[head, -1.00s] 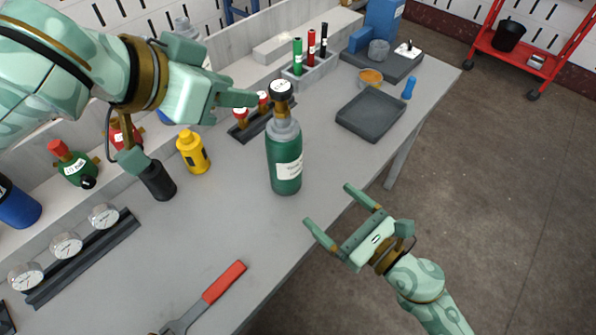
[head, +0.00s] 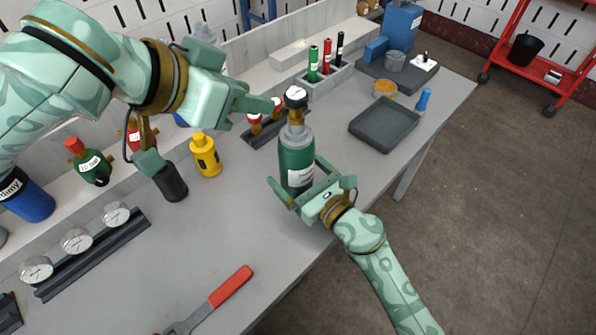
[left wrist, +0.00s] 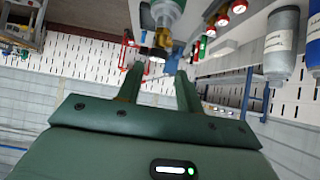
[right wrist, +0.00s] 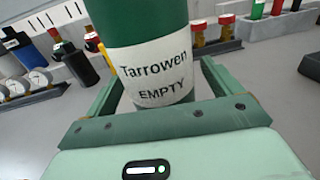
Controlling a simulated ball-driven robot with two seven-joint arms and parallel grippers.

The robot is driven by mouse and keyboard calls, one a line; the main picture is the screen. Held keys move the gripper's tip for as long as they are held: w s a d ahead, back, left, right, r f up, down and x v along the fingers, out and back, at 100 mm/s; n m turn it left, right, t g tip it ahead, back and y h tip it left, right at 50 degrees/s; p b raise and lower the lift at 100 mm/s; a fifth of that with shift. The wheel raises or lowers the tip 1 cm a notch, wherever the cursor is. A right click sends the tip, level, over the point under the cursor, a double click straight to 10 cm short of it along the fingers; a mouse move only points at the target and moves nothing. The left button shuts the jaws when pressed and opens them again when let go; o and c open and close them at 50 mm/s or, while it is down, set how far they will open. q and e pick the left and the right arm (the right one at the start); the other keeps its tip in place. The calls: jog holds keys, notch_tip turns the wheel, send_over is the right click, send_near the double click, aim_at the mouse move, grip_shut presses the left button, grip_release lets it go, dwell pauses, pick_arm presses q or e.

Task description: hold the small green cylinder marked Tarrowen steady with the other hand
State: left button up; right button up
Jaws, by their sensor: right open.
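The green cylinder marked Tarrowen (head: 296,158) stands upright on the bench, with a grey shoulder, brass valve and black knob. Its white label, reading "Tarrowen EMPTY", fills the middle of the right wrist view (right wrist: 155,70). My right gripper (head: 295,172) is open, with one finger on each side of the cylinder's lower body; whether they touch it I cannot tell. My left gripper (head: 268,104) is open and empty, its fingertips just left of the cylinder's valve. In the left wrist view, the valve (left wrist: 163,38) shows beyond the gap between the fingers.
A small yellow cylinder (head: 205,155) and a rack with red-capped valves (head: 262,135) stand left and behind. A grey tray (head: 384,124) lies to the right. A red-handled wrench (head: 230,286) and a gauge rack (head: 95,252) are at the front. Bench space around the cylinder's front is clear.

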jog(key=c, duration=1.2)
pick_arm(q)
jog(key=o, duration=0.5)
pick_arm(e)
jog(key=shift+o, duration=0.2)
jog(key=shift+d, duration=0.1)
pick_arm(q)
notch_tip(320, 180, up, 5)
jog(key=m+g+y, duration=0.4)
jog(key=g+y, duration=0.3)
send_over(296, 93)
jog(key=d, duration=0.1)
jog(key=shift+w, duration=0.1)
jog(key=shift+a, duration=0.3)
jog(key=shift+a+f+m, duration=0.2)
jog(key=shift+m, duration=0.2)
notch_tip(296, 93, down, 12)
jog(key=shift+r, duration=0.2)
